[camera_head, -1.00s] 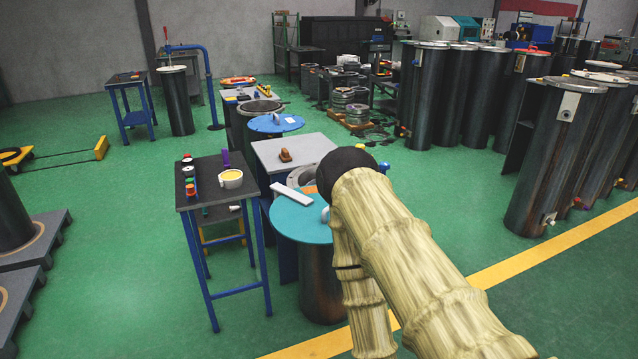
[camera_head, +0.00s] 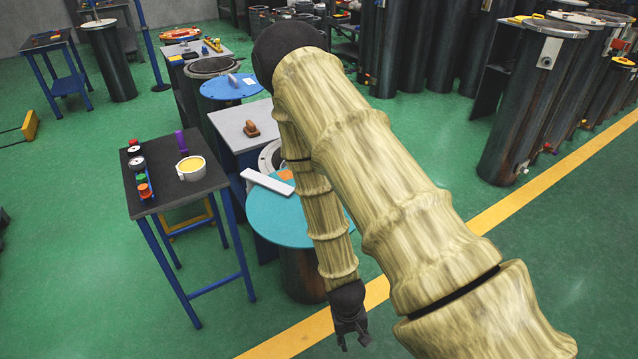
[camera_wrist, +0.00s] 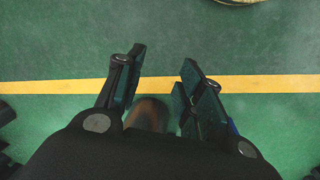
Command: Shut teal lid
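The teal lid (camera_head: 275,222) is a flat round disc, lying about level over a dark cylinder (camera_head: 302,275) in the head view. My arm hides its right side, so I cannot tell whether it sits fully on the cylinder's rim. A white bar (camera_head: 267,183) lies across its far left edge. A blurred brownish shape (camera_wrist: 147,114) shows between the finger bases.
Behind are a grey table (camera_head: 235,128) and a blue lid (camera_head: 230,87). Tall cylinders (camera_head: 527,105) stand at right. Green floor in front is clear.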

